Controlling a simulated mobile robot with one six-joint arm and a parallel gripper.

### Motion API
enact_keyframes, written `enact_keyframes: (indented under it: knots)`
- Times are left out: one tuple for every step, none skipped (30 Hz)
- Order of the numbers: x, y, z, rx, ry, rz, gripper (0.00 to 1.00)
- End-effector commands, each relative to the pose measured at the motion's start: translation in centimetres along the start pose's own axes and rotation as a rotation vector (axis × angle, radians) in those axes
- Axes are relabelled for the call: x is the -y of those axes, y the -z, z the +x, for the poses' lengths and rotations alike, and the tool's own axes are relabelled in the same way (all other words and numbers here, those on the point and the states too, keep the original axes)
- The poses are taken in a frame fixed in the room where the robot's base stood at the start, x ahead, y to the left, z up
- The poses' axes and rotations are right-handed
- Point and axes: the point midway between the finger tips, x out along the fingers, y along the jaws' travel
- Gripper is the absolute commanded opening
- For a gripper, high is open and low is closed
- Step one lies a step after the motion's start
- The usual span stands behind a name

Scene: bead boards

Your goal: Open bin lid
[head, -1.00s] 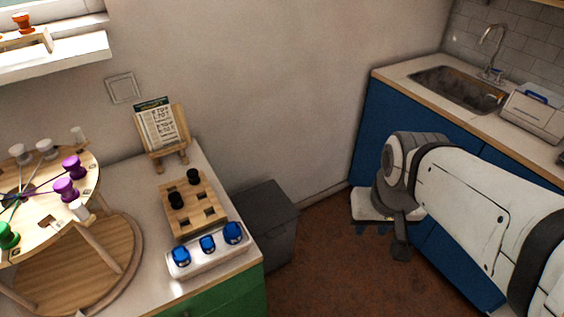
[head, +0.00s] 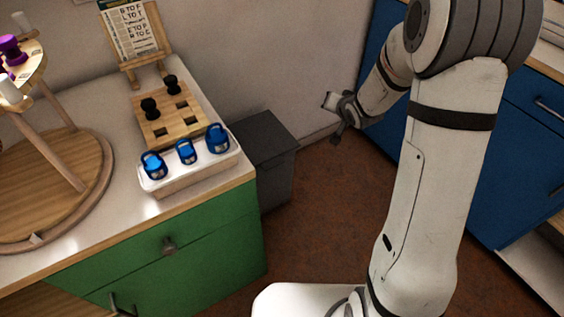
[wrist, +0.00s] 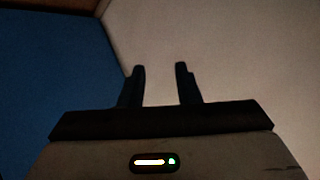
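The bin (head: 266,172) is a dark grey box on the floor, between the green cabinet and the wall. Its flat grey lid (head: 262,134) lies shut on top. My gripper (head: 333,101) is in the air to the right of the bin, apart from it, in front of the wall. In the wrist view my gripper (wrist: 160,70) shows two dark fingers spread apart with nothing between them. The bin does not show in the wrist view, only wall and a blue surface.
The green cabinet (head: 205,235) stands close on the bin's left. Its white top (head: 75,88) carries a wooden board (head: 172,120), a white tray (head: 190,173) with blue pieces and an easel (head: 135,45). Blue cabinets (head: 533,125) stand at the right. The brown floor (head: 310,215) before the bin is clear.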

Motion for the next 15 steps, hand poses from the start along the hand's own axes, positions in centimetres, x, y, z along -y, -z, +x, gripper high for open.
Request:
enact_keyframes:
  knots:
    - [-0.9, -3.1, 4.0, 0.004, 0.065, 0.038, 0.30]
    - [-0.9, -4.1, 5.5, 0.003, 0.109, 0.064, 0.30]
    - [-0.9, -5.6, 7.5, 0.005, 0.171, 0.101, 0.30]
    - [-0.9, -6.9, 8.9, 0.010, 0.218, 0.131, 0.30]
    - [-0.9, -8.1, 10.3, 0.017, 0.265, 0.161, 0.30]
    - [-0.9, -10.0, 12.0, 0.031, 0.330, 0.206, 0.30]
    - [-0.9, -11.4, 13.1, 0.044, 0.379, 0.241, 0.30]
    - [-0.9, -12.8, 14.2, 0.059, 0.428, 0.279, 0.30]
    - [-1.0, -14.8, 15.4, 0.082, 0.492, 0.329, 0.30]
    - [-1.1, -16.2, 16.2, 0.101, 0.539, 0.368, 0.30]
    - [-1.1, -17.6, 16.9, 0.121, 0.583, 0.408, 0.30]
    - [-1.2, -19.4, 17.7, 0.149, 0.641, 0.458, 0.30]
    - [-1.4, -20.7, 18.1, 0.171, 0.680, 0.495, 0.30]
    - [-1.4, -21.8, 18.5, 0.192, 0.718, 0.530, 0.30]
    - [-1.6, -23.2, 18.9, 0.219, 0.763, 0.574, 0.30]
